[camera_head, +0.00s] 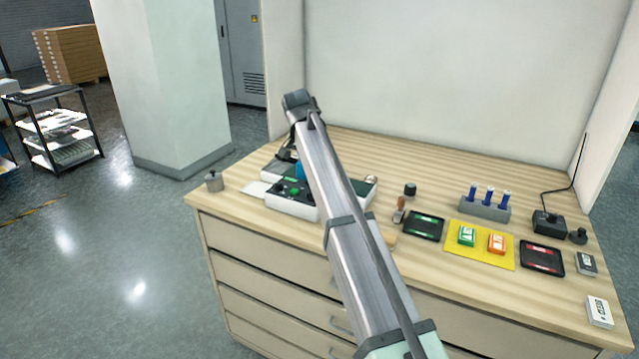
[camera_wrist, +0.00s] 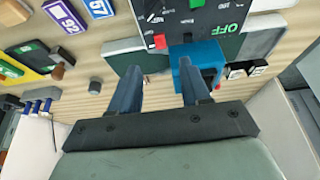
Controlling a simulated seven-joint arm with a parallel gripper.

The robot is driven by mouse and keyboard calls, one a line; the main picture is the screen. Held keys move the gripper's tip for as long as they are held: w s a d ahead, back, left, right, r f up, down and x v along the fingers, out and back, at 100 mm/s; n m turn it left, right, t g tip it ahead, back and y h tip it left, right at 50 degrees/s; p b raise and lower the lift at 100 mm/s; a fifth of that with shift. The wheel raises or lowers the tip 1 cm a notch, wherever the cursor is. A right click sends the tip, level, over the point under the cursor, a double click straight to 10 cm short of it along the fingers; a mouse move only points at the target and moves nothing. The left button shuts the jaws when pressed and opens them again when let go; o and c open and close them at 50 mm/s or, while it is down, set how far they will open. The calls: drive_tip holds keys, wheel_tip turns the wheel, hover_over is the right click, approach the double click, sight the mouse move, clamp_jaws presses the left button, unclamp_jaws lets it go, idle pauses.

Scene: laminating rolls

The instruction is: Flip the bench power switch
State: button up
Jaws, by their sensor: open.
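In the wrist view a dark control panel (camera_wrist: 185,20) carries a green "OFF" label (camera_wrist: 230,24), red and green parts, and a blue block (camera_wrist: 205,52) at its edge. I cannot tell which part is the bench power switch. My gripper (camera_wrist: 159,72) is open and empty. Its right finger overlaps the blue block in the picture; contact cannot be told. Its left finger is beside the panel over the bench. In the head view a white-sided box with a dark top (camera_head: 292,207) and a bit of blue (camera_head: 300,170) show beside my arm, which hides much of that area.
A wall stands behind the bench.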

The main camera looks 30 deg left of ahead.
drive_tip(key=x, duration=1)
drive_tip(key=shift+w+f, duration=0.1)
drive_tip(key=shift+f, duration=0.1)
clamp_jaws()
